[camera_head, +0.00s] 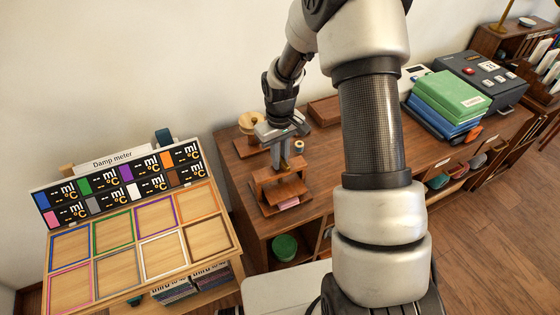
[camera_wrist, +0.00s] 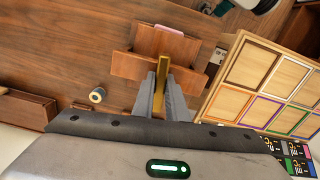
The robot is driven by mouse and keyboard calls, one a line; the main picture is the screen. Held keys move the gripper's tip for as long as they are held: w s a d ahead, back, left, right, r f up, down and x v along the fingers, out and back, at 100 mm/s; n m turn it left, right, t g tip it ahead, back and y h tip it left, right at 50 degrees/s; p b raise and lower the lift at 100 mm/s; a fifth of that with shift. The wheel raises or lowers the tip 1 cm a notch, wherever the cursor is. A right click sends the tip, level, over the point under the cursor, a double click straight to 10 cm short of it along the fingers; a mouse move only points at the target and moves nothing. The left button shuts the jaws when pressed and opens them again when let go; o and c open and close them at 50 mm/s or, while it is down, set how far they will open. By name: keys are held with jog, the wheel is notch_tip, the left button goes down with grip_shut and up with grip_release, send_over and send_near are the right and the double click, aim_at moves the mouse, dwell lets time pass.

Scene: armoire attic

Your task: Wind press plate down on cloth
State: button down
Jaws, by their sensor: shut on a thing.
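The small wooden press (camera_head: 268,178) stands on the brown cabinet top (camera_head: 240,175); its crossbar (camera_wrist: 130,66) also shows in the wrist view. A pink cloth (camera_head: 289,204) lies low in the press, and its edge (camera_wrist: 168,28) peeks out in the wrist view. The press plate is mostly hidden, so I cannot tell whether it touches the cloth. My gripper (camera_head: 282,163) points down over the top of the press. In the wrist view my gripper (camera_wrist: 163,76) is shut on a narrow brass-coloured handle (camera_wrist: 161,88) above the crossbar.
A small spool (camera_head: 299,146) and a round wooden item (camera_head: 251,121) stand near the press. The Damp meter board (camera_head: 115,170) with coloured frames is at left. Green and blue books (camera_head: 450,95) lie at right by a grey machine (camera_head: 482,75). A green bowl (camera_head: 285,247) sits below.

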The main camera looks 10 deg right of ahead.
jog(key=m+b, duration=0.1)
jog(key=m, duration=0.2)
jog(key=shift+m, duration=0.4)
jog(key=m+b, duration=0.1)
jog(key=m, duration=0.2)
jog(key=shift+m, duration=0.3)
jog(key=m, duration=0.3)
jog(key=shift+m, duration=0.3)
jog(key=m, duration=0.3)
jog(key=shift+r+m, duration=0.1)
jog(key=shift+m, duration=0.2)
jog(key=m+p, duration=0.1)
jog(key=m, duration=0.2)
jog(key=shift+m, duration=0.3)
jog(key=m+p, duration=0.2)
jog(key=m, duration=0.1)
jog(key=shift+m, duration=0.4)
jog(key=m+p, duration=0.2)
jog(key=m, duration=0.1)
jog(key=shift+m+p, duration=0.95)
jog(key=shift+m, duration=1.15)
